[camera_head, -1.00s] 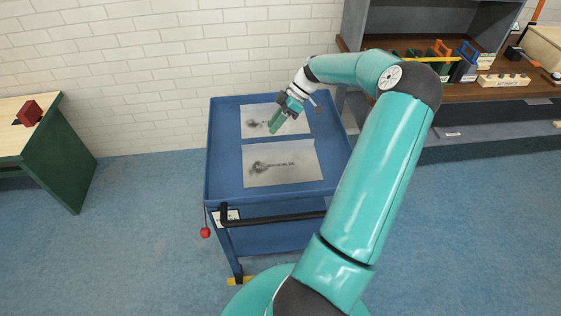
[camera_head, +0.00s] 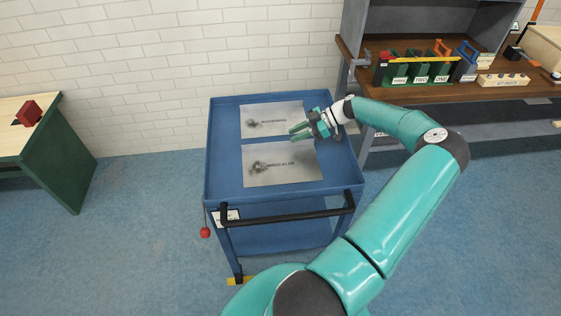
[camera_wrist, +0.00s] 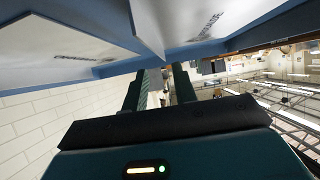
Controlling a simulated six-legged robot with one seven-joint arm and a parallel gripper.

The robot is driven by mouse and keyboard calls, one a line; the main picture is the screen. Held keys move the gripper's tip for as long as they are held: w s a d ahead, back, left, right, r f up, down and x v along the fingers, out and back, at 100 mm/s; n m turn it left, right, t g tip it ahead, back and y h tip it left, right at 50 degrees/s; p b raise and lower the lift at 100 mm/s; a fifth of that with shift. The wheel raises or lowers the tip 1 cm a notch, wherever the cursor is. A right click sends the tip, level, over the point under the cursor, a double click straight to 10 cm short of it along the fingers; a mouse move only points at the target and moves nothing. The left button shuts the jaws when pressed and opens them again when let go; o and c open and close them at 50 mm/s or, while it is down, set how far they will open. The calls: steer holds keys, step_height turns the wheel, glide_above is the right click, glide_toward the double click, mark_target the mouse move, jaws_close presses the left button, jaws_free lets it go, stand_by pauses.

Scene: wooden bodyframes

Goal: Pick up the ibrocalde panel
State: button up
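Two flat grey panels with dark smudges and small lettering lie on the top of a blue cart (camera_head: 223,190), a far panel (camera_head: 285,110) and a near panel (camera_head: 290,175). The lettering is too small to read surely, so I cannot tell which is the ibrocalde panel. My gripper (camera_head: 296,132) is over the right part of the cart, by the gap between the panels, with its green fingers pointing left.
The cart has raised rims and a black handle (camera_head: 290,217) at its front. A wooden workbench with green bins (camera_head: 415,68) stands at the back right. A green table (camera_head: 55,150) with a red block (camera_head: 30,112) is at the left. Blue floor is clear between.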

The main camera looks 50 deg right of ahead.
mark_target(281, 162)
steer(key=x, duration=0.6)
steer(key=shift+a, duration=0.1)
jaws_close()
